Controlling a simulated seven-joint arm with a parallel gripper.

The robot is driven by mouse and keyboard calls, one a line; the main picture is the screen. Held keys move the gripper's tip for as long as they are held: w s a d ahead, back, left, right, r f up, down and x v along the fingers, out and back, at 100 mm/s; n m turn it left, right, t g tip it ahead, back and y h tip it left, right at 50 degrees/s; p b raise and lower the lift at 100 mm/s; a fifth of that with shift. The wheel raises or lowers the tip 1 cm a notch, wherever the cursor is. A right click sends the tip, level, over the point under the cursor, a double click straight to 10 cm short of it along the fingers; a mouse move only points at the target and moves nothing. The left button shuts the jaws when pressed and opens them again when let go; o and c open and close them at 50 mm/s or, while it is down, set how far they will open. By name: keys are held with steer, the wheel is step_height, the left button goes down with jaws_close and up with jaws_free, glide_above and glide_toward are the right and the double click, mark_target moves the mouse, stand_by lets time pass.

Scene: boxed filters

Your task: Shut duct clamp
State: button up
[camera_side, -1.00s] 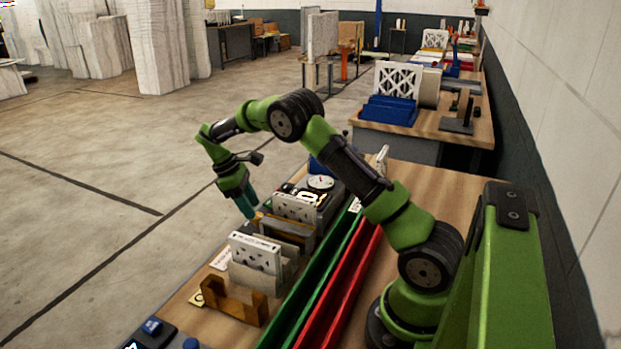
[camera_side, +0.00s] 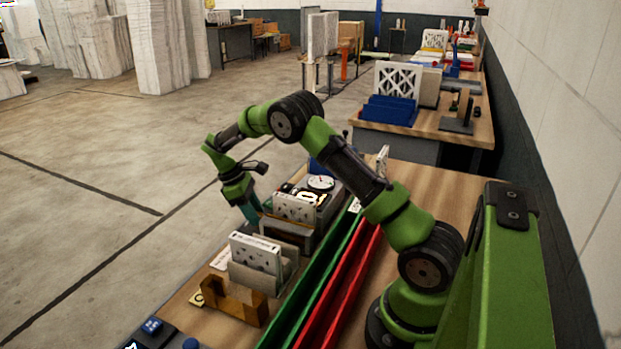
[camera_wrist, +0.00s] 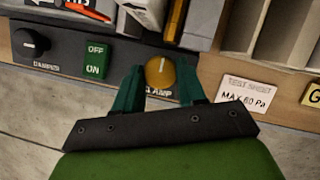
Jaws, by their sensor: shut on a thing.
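In the wrist view a round yellow knob (camera_wrist: 160,71) with a white pointer line sits on the grey front face, above a partly covered label ending in "AMP". The pointer stands roughly upright. My gripper (camera_wrist: 161,84) has its teal fingers on either side of the knob and is shut on it. A yellow bar (camera_wrist: 176,20) rises above the knob; its upper end is out of frame. In the side view my gripper (camera_side: 252,214) reaches down at the left edge of the duct unit (camera_side: 288,236), where the knob is hidden.
In the wrist view a black knob (camera_wrist: 30,43) and a green OFF/ON switch (camera_wrist: 95,60) are left of the yellow knob; a "MAX 60 Pa" card (camera_wrist: 247,97) is right. In the side view, white filters (camera_side: 255,252), a brown holder (camera_side: 234,300) and green and red trays (camera_side: 340,290) are nearby.

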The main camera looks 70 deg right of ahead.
steer(key=shift+m, duration=0.3)
steer(key=m, duration=0.1)
steer(key=m+y, duration=0.1)
steer(key=shift+d+m, duration=0.2)
steer(key=shift+m, duration=0.2)
steer(key=m+y, duration=0.1)
steer(key=m, duration=0.2)
steer(key=shift+m+y, duration=0.3)
steer(key=shift+y, duration=0.1)
steer(key=m, duration=0.2)
steer(key=m+y, duration=0.1)
steer(key=m, duration=0.1)
steer(key=m+t+y, duration=0.1)
steer(key=m, duration=0.1)
steer(key=shift+d+r, duration=0.1)
steer(key=shift+d, duration=0.15)
steer(key=shift+m, duration=0.3)
steer(key=o, duration=0.7)
steer(key=shift+s, duration=0.1)
steer(key=shift+o, duration=0.2)
